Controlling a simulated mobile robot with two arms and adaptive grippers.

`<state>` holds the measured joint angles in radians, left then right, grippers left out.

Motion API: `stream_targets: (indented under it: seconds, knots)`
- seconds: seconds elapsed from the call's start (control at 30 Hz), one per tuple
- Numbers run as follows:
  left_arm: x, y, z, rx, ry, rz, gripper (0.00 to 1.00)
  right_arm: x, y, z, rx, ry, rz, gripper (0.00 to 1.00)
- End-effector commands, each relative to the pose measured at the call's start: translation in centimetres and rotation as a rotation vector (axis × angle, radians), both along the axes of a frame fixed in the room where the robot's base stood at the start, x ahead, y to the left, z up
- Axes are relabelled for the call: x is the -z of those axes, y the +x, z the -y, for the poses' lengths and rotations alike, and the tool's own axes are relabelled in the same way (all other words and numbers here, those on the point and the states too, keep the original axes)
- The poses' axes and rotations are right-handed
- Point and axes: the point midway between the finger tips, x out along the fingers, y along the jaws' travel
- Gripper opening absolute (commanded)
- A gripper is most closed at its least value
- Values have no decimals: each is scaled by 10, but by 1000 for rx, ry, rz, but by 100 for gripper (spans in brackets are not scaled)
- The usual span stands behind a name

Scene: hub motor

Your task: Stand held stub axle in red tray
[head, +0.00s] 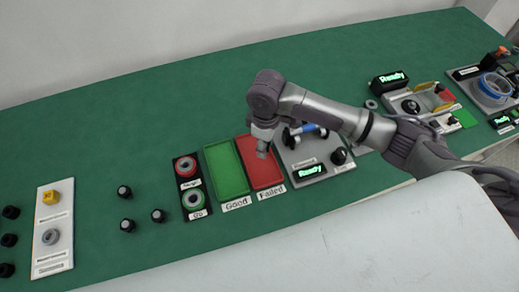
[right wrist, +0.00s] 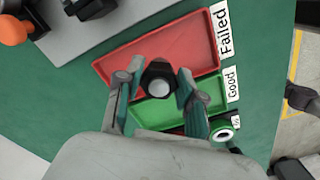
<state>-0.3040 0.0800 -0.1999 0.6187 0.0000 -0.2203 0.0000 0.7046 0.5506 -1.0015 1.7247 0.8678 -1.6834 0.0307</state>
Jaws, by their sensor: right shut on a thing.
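The red tray (head: 270,178), labelled Failed, lies on the green table to the right of the green tray. My right gripper (head: 262,151) points down over the red tray in the head view. In the right wrist view, my right gripper (right wrist: 158,82) is shut on the stub axle (right wrist: 158,88), a dark round part with a grey top. The axle appears over the red tray (right wrist: 188,42), near its edge beside the green tray. In the head view the axle is hardly visible at the fingertips. I cannot tell whether it touches the tray floor. My left gripper is out of view.
The green tray (head: 228,170), labelled Good, adjoins the red one on the left. A black panel (head: 190,186) with two ringed buttons stands further left. A grey station with a Ready display (head: 310,170) is close on the right. Several small black parts (head: 127,225) stand at left.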

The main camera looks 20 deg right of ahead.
Motion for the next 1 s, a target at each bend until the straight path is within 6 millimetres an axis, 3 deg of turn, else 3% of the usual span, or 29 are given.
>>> stream_targets:
  seconds: [0.13, 0.5, 0.9, 0.93, 1.0]
  knots:
    - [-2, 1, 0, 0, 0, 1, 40, 9, 12, -12, 0, 1, 1, 0]
    - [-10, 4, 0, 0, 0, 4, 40, 49, 13, -13, 1, -1, 0, 0]
    - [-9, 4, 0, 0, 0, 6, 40, 55, 13, -13, 1, 0, 0, 0]
    - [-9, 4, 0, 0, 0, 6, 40, 55, 13, -13, 1, 0, 0, 43]
    - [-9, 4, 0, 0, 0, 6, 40, 55, 13, -13, 0, -1, 1, 55]
